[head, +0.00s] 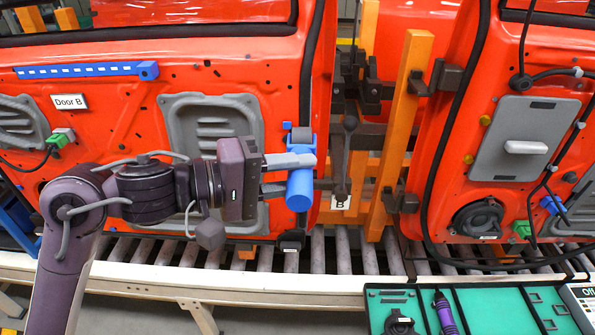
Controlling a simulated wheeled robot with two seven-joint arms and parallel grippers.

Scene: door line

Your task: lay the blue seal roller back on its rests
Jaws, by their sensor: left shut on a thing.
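The blue seal roller (299,190) is upright at the right edge of the left door, with its blue handle down and a small grey wheel at its top. My left gripper (296,173) is shut on it, with its grey fingers coming in from the left. I cannot tell whether the wheel touches the black door seal (318,75). A green tray (480,310) at the bottom right has dark fittings in it. I cannot make out which of them are the roller's rests. My right gripper is out of view.
A purple-handled tool (444,312) and a round black part (399,323) lie in the tray. A roller conveyor (190,252) runs under the red doors. An orange post (405,130) stands between the doors. A box marked "Off" (580,300) is at the right edge.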

